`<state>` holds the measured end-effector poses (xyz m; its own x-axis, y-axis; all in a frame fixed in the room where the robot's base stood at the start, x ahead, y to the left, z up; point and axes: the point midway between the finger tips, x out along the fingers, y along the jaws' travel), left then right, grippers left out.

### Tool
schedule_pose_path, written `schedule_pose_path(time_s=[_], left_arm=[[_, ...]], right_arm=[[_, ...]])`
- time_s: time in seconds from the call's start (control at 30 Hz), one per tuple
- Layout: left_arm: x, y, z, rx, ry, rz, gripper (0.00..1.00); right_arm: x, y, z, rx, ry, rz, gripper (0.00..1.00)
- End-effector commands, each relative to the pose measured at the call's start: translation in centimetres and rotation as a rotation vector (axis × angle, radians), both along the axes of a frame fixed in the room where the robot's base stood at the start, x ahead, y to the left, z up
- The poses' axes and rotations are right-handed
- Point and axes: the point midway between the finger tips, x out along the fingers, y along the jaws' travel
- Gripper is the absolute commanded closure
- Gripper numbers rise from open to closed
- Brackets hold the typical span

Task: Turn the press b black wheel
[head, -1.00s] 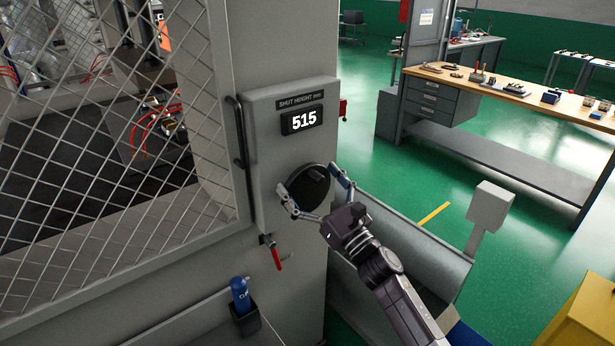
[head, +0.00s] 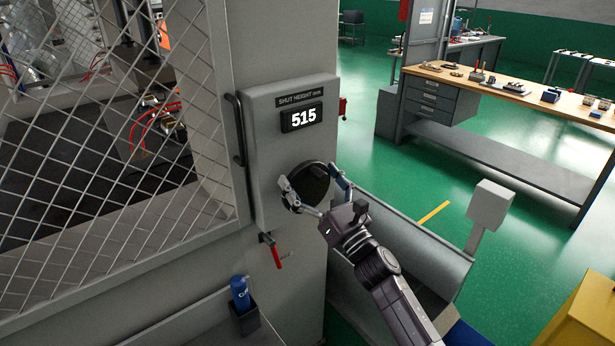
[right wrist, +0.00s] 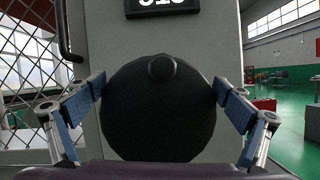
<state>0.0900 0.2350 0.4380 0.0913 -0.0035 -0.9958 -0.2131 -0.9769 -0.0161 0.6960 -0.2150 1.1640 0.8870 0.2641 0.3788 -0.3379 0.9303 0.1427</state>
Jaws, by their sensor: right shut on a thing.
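The black wheel (head: 310,183) is mounted on the front of a grey box under a display (head: 301,117) reading 515, labelled SHUT HEIGHT mm. My right gripper (head: 314,190) is shut on the wheel, one finger at each side of its rim. In the right wrist view the wheel (right wrist: 158,112) fills the middle, with a round knob (right wrist: 161,68) near its top. Blue finger pads of my right gripper (right wrist: 158,103) touch its left and right edges. My left gripper is not in view.
A mesh guard door (head: 110,150) with a dark handle stands left of the box. A red-handled lever (head: 276,256) and a blue bottle (head: 240,293) in a holder are below. A grey chute (head: 415,240) lies to the right. A wooden-topped workbench (head: 520,92) stands behind.

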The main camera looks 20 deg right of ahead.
Motion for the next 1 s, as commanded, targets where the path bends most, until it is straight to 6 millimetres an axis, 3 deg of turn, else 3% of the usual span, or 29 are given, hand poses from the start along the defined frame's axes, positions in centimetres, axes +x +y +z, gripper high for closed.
schedule_pose_path(time_s=[0.27, 0.6, 1.0], left_arm=[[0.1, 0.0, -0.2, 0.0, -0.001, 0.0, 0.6], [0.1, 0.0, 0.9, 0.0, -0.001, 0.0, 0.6], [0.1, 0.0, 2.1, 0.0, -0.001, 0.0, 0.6]], right_arm=[[0.3, -0.8, -0.1, 0.229, 0.08, -0.002, 0.48], [0.6, -1.7, -0.5, 0.512, 0.184, -0.001, 0.48], [0.8, -2.1, -1.0, 0.711, 0.256, 0.0, 0.48]])
